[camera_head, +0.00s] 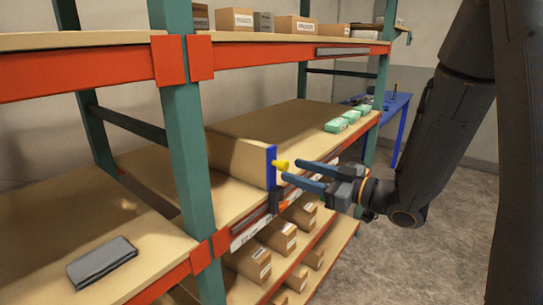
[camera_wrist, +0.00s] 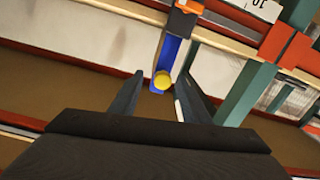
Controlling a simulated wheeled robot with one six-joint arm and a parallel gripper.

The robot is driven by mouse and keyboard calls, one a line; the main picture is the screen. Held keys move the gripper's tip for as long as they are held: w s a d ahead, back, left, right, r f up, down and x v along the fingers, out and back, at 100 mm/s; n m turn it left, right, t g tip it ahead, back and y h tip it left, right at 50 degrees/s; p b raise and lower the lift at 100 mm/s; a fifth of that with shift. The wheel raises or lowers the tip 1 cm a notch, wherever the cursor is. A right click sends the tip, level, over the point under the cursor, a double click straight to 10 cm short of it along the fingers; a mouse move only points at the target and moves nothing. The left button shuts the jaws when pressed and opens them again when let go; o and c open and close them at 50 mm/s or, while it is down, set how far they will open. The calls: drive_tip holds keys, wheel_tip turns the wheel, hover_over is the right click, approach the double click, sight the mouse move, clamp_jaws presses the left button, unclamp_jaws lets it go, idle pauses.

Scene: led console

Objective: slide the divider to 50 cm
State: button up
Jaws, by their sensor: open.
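The divider (camera_head: 238,158) is an upright brown panel on the middle shelf, with a blue front edge (camera_head: 271,168) and a yellow knob (camera_head: 281,165). The blue edge also shows in the wrist view (camera_wrist: 168,52). My gripper (camera_head: 291,170) is open in front of the knob, fingers pointing at the shelf. In the wrist view, the knob (camera_wrist: 162,80) appears between the two open fingers, which look clear of it. A dark piece with an orange mark (camera_wrist: 188,7) sits at the divider's foot by the shelf edge. The scale's 50 cm mark cannot be read.
A white label strip (camera_head: 245,236) runs along the shelf front; part of a number shows on it. A green post (camera_head: 183,150) stands left of the divider. Green boxes (camera_head: 336,125) lie on the shelf to the right. A grey case (camera_head: 102,262) lies at left.

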sight(272, 164)
drive_tip(key=shift+s+a+r, duration=0.1)
drive_tip(key=shift+a+r, duration=0.1)
drive_tip(key=shift+r, duration=0.05)
drive_tip(key=shift+a+y, duration=0.3)
drive_tip(key=shift+a, duration=0.05)
drive_tip(key=p+x, duration=0.2)
drive_tip(key=x, duration=0.5)
drive_tip(key=shift+a+f, duration=0.1)
clamp_jaws()
